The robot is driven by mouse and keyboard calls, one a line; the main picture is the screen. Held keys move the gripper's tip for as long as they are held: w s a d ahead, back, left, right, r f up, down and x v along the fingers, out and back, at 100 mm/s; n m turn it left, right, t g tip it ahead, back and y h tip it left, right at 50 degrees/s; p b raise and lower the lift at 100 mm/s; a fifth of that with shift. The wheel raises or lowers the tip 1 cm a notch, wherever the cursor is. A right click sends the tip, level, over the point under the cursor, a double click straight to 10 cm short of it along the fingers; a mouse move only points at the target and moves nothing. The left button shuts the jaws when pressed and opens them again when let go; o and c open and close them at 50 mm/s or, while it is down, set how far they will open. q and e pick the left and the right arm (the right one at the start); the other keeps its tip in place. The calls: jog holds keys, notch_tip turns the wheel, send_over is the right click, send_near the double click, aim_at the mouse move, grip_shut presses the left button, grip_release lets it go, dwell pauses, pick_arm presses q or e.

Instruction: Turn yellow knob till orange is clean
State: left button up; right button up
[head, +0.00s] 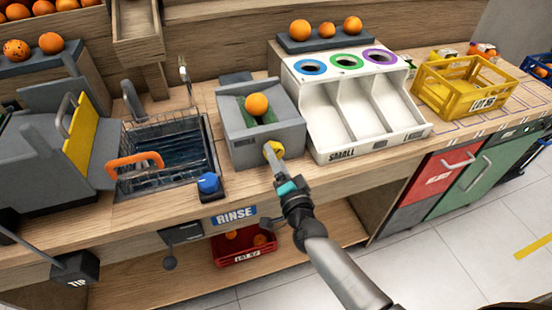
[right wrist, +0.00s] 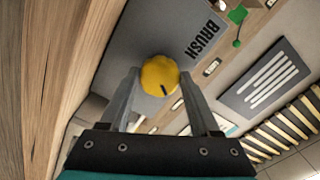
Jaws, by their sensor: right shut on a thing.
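The yellow knob (head: 274,149) is on the front of the grey brush box (head: 263,135), which stands on the wooden counter. An orange (head: 257,104) sits in the green-lined top of this box. In the right wrist view the knob (right wrist: 160,76) has a dark mark and the word BRUSH is beside it. My right gripper (head: 277,160) reaches the knob from the front, and its two fingers are shut on the knob's sides, one on each side. Whether the orange is clean cannot be told. My left gripper is not in view.
Left of the box are a sink with a wire basket (head: 165,143), an orange handle (head: 134,166) and a blue knob (head: 208,183). To the right stands a white three-lane sorter (head: 325,143), then a yellow crate (head: 462,92). A red crate (head: 243,249) is below.

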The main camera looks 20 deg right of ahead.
jog(key=o, duration=1.4)
jog(key=shift+c, duration=0.2)
jog(key=shift+s, duration=0.15)
jog(key=s, duration=1.5)
jog(key=shift+d+p, duration=0.25)
jog(key=shift+p, duration=0.2)
